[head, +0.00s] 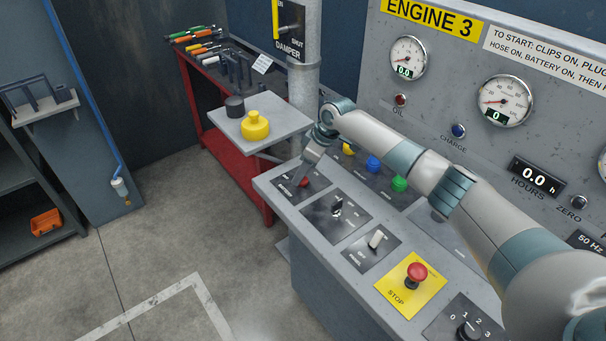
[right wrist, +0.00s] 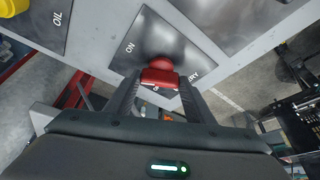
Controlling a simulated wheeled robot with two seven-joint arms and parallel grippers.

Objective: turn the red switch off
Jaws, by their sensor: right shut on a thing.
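The red switch (head: 304,182) stands on a dark plate at the far left end of the sloped console in the head view. My right gripper (head: 299,178) reaches down onto it and partly hides it. In the right wrist view the red switch (right wrist: 160,76) sits between the two dark fingers of my right gripper (right wrist: 162,88), which is shut on it. The word "ON" shows on the plate to the upper left of the switch. The rest of the lettering is partly covered by the switch and fingers. My left gripper is not in view.
A black-handled selector (head: 337,207), a white toggle (head: 376,240) and a red stop button (head: 415,272) line the console nearby. A small grey shelf with a yellow can (head: 255,126) stands behind the console's left end. The gauge panel rises behind my right arm.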

